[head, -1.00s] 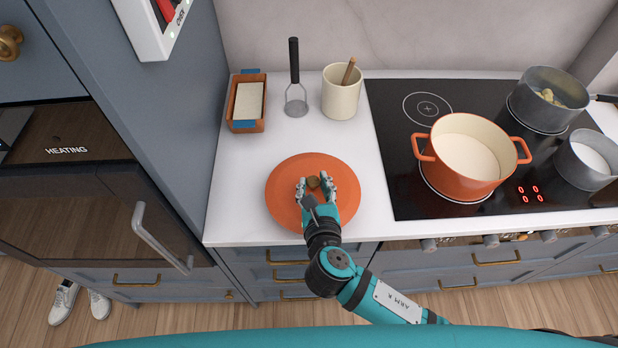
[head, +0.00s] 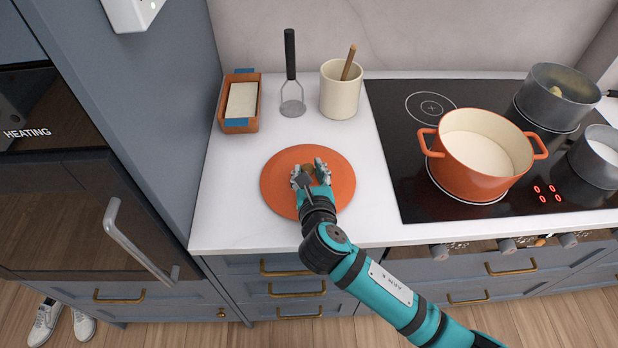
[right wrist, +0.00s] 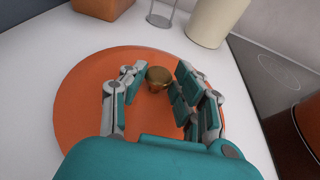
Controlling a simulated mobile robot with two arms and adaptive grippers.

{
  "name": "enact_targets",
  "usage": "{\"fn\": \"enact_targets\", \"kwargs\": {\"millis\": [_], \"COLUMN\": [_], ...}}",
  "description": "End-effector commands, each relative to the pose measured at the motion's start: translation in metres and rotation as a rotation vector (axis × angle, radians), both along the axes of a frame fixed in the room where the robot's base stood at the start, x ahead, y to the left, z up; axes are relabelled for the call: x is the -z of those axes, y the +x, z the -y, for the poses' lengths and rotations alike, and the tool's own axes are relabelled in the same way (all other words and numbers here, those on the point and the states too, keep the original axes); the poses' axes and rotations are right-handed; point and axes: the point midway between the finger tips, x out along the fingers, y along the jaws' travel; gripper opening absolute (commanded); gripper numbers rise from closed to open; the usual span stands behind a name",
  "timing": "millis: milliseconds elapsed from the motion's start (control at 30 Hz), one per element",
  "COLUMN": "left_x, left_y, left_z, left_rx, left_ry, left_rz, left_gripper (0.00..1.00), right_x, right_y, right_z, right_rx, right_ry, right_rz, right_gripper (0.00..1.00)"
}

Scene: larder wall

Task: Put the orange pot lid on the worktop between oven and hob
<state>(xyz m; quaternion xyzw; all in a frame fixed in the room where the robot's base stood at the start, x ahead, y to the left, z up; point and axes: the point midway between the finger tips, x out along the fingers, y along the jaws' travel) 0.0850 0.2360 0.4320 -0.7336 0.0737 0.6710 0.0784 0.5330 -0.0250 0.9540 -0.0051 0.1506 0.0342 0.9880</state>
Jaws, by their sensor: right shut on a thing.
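The orange pot lid (head: 280,195) is level at the white worktop (head: 222,215), between the oven (head: 75,215) and the hob (head: 410,165). I cannot tell whether a small gap is left under it. Its brown knob (head: 308,168) points up. My right gripper (head: 311,169) is over the lid, shut on the knob. In the right wrist view the knob (right wrist: 158,77) shows between the fingers, and the lid (right wrist: 80,105) spreads around them. My left gripper is not in view.
Behind the lid are a terracotta dish (head: 229,125), a masher (head: 292,108) and a cream crock (head: 340,95). The open orange pot (head: 470,175) stands on the hob, with grey pans (head: 550,105) to its right. Bare worktop lies left and right of the lid.

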Motion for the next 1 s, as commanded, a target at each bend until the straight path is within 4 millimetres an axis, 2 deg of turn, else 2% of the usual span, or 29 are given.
{"fn": "enact_targets", "kwargs": {"millis": [33,267,300,467,800,1000], "left_x": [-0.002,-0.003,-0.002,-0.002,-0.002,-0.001], "left_y": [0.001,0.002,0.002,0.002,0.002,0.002], "left_z": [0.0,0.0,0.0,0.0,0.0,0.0], "left_rx": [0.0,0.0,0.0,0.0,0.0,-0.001], "left_ry": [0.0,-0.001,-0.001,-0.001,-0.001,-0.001], "left_rz": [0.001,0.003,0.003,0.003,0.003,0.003], "left_gripper": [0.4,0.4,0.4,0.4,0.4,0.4], "right_x": [-0.004,-0.001,0.002,0.002,-0.002,-0.009], "right_y": [0.001,0.001,0.0,0.0,0.0,-0.029], "right_z": [0.0,0.0,0.0,0.0,0.0,0.002], "right_rx": [-0.001,0.0,0.001,0.001,0.0,-0.002], "right_ry": [0.002,0.001,0.0,0.0,0.001,0.001], "right_rz": [0.006,0.005,0.0,0.0,0.002,-0.002], "right_gripper": [0.0,0.0,0.31,0.52,0.53,0.53]}}
